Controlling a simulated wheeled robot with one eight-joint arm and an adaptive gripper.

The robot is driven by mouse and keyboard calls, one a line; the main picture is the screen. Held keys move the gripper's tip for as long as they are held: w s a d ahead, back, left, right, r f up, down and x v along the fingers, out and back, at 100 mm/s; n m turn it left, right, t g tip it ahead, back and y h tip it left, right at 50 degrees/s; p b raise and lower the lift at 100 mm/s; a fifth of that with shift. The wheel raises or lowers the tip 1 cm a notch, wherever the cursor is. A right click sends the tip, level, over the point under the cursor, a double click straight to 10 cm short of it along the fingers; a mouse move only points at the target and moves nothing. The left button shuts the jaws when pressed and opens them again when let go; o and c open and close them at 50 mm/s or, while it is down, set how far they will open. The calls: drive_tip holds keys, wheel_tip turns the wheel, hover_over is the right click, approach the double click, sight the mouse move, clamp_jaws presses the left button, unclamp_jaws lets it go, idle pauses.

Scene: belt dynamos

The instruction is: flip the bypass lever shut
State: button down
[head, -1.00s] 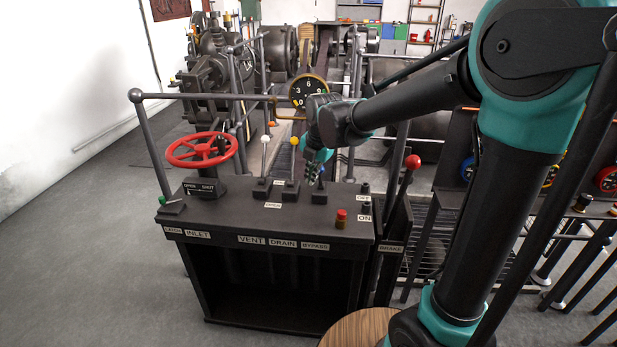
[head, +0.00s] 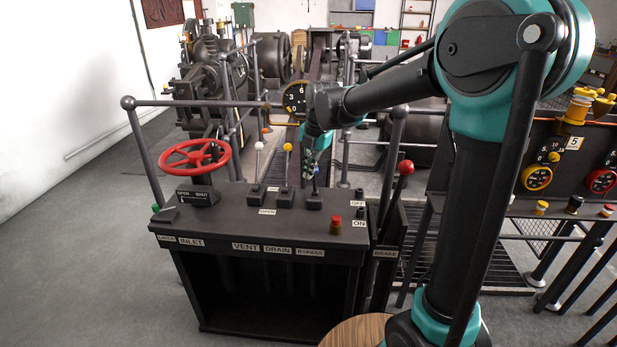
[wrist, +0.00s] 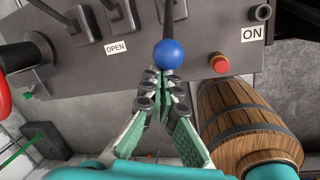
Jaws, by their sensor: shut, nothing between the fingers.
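The bypass lever has a blue ball knob (wrist: 168,53) on a dark shaft. In the head view the lever (head: 314,199) is the rightmost of three on the console's top, above the BYPASS label (head: 310,252); my gripper partly covers its knob. My gripper (head: 309,177) points down at this lever. In the wrist view my gripper (wrist: 167,82) is shut and empty, its fingertips right at the near side of the blue knob. Whether they touch it I cannot tell.
The drain lever with a yellow knob (head: 288,147) and vent lever with a white knob (head: 259,146) stand left. A red button (head: 335,222) and the red-knobbed brake lever (head: 406,167) are right. A red handwheel (head: 196,159) is at the left. A wooden barrel (wrist: 240,120) stands below.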

drive_tip(key=w+r+g, duration=0.1)
drive_tip(key=w+r, duration=0.2)
drive_tip(key=w, duration=0.6)
drive_tip(key=shift+d, duration=0.2)
idle(0.3)
